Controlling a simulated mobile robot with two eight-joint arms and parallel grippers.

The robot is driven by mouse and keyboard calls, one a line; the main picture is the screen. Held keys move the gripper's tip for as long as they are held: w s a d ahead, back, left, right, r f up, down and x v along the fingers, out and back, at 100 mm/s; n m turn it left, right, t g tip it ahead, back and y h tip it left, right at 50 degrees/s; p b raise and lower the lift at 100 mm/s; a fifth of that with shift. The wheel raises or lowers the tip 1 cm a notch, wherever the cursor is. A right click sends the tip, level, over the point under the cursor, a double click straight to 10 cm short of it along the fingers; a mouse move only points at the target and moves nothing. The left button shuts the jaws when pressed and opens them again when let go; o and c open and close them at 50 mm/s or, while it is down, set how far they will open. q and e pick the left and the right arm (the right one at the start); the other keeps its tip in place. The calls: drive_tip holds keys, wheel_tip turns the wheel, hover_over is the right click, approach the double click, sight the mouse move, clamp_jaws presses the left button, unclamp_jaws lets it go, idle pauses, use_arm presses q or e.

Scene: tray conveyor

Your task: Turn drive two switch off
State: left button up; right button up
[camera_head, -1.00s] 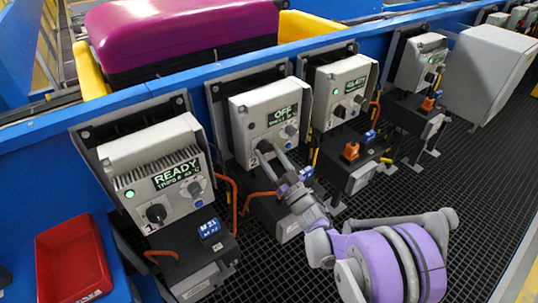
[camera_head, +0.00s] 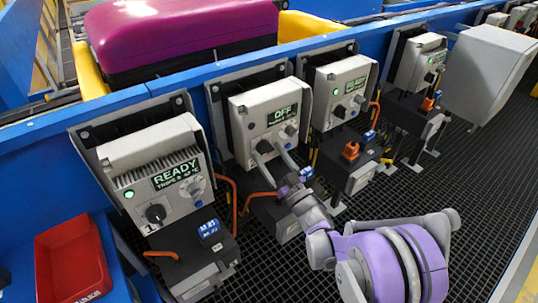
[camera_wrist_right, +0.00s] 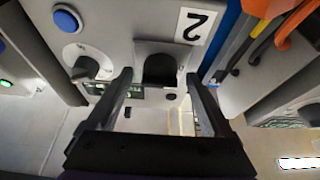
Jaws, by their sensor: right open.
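Drive two (camera_head: 248,118) is the light grey box whose display (camera_head: 283,115) reads OFF. In the right wrist view its label "2" (camera_wrist_right: 195,25) appears upside down, beside a black rotary switch (camera_wrist_right: 160,70). My right gripper (camera_head: 273,148) is open at the front of drive two. In the right wrist view the fingers of the right gripper (camera_wrist_right: 157,88) stand apart on either side of the black switch, and I see no grip on it. In the head view the fingers largely hide the switch. My left gripper is not in view.
A drive (camera_head: 160,160) reading READY stands to the left, and more drives (camera_head: 340,88) stand to the right. Orange cables (camera_head: 235,190) hang between the boxes. A red tray (camera_head: 72,262) lies at lower left. A purple suitcase (camera_head: 180,35) sits behind the blue rail.

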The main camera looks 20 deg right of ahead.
drive_tip(key=b+v, duration=0.3)
drive_tip(key=v, duration=0.7)
drive_tip(key=shift+f, duration=0.15)
drive_tip(key=shift+s+d, duration=0.1)
